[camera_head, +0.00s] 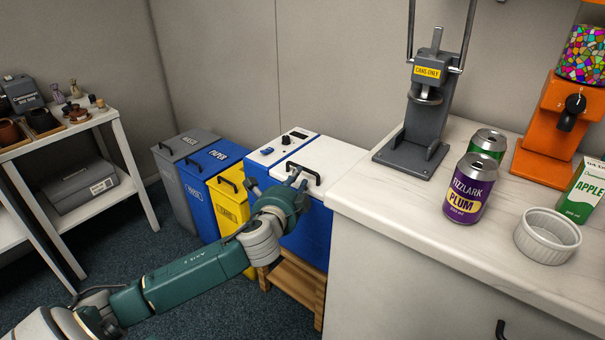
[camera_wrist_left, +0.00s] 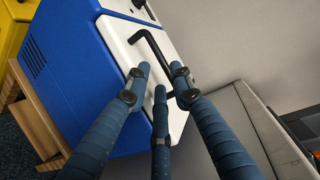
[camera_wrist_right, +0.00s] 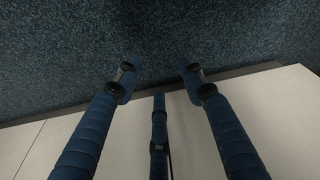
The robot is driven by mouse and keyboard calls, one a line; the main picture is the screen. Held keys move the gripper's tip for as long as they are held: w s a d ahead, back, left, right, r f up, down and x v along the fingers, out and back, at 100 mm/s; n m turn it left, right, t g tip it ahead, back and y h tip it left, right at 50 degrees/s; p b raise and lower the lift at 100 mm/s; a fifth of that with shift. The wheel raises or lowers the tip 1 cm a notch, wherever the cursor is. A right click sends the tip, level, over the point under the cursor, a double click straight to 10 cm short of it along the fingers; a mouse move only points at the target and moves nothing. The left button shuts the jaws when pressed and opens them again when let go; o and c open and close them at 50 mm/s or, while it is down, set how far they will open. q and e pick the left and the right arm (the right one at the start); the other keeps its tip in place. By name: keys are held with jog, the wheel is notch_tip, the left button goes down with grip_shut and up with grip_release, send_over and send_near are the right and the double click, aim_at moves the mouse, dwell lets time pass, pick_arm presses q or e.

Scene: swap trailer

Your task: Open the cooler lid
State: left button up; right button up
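The cooler (camera_head: 309,236) is a blue box with a white lid (camera_head: 333,156), standing beside the counter. The lid is down. A black bar handle (camera_head: 305,172) is on the lid; it also shows in the left wrist view (camera_wrist_left: 150,42). My left gripper (camera_head: 297,184) is at this handle, its fingertips apart. In the left wrist view the handle runs between the two upper fingers, partly hidden by them; I cannot tell if they touch it. My right gripper (camera_wrist_right: 160,66) is open and empty in the right wrist view, above the dark carpet near a pale panel edge.
Yellow (camera_head: 229,202), blue (camera_head: 206,158) and grey bins (camera_head: 176,180) stand left of the cooler. The counter (camera_head: 390,195) at right holds a can press (camera_head: 416,140), a purple can (camera_head: 470,190), a green can, a ramekin (camera_head: 547,237) and an orange dispenser. A wooden stand (camera_head: 296,282) supports the cooler.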

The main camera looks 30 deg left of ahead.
pick_arm(q)
jog(key=x, duration=0.7)
jog(key=shift+b, duration=0.4)
pick_arm(e)
jog(key=r, duration=0.1)
jog(key=w+r, duration=0.1)
jog(key=r, duration=0.1)
pick_arm(q)
grip_shut()
